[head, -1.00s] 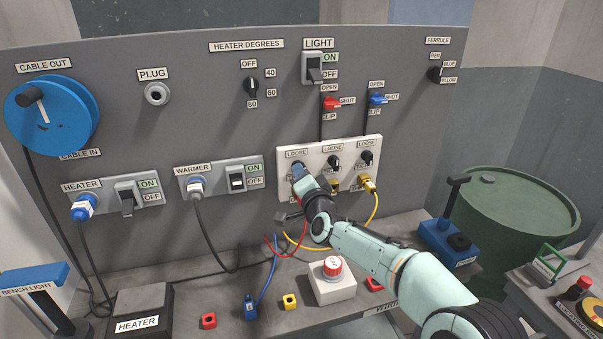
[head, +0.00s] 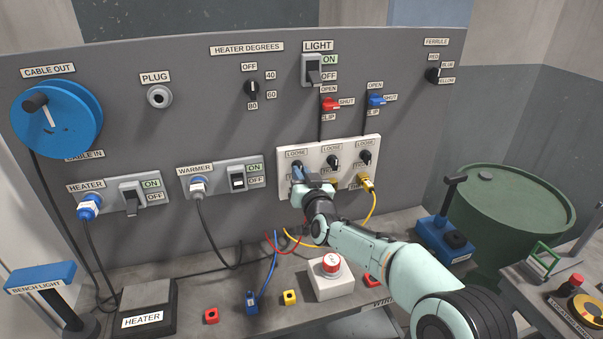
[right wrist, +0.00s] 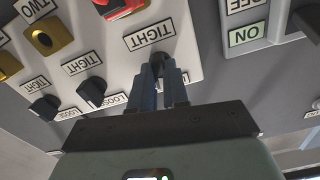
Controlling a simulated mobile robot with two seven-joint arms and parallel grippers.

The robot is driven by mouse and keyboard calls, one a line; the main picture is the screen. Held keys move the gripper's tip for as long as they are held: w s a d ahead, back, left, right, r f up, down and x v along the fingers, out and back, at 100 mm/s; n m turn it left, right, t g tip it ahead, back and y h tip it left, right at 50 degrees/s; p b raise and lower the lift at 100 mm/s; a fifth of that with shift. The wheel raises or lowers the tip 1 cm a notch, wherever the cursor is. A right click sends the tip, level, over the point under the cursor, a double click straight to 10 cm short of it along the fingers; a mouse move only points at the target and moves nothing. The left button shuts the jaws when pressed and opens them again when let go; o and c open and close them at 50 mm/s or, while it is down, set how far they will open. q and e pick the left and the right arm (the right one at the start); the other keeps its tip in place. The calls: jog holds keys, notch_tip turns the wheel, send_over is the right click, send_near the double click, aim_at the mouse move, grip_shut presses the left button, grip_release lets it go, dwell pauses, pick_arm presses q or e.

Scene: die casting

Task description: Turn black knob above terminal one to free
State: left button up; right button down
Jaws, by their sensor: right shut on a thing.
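The white terminal panel (head: 375,145) has three black knobs in a row, with LOOSE labels above and TIGHT labels below. My right gripper (head: 297,174) is shut on the leftmost knob, mostly hidden by the gripper in the head view. In the right wrist view, which is upside down, the gripper's fingers (right wrist: 158,88) close around this black knob (right wrist: 157,62), beside a TIGHT label. The red terminal (right wrist: 120,8) of the same column is partly in view. The held knob's pointing direction is hidden. My left gripper is not in view.
The middle knob (head: 333,162) and right knob (head: 365,158) sit close beside the held one. A yellow plug (head: 367,182) is below the right knob. The warmer switch (head: 237,179) is left of the panel. A red button box (head: 333,284) stands on the bench below my arm.

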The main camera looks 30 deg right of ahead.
jog(key=shift+n, duration=0.6)
jog(key=c, duration=1.1)
grip_release()
jog(key=v, duration=1.3)
jog(key=shift+s+a+b, duration=0.15)
jog(key=shift+s+b, duration=0.05)
jog(key=shift+b, duration=0.2)
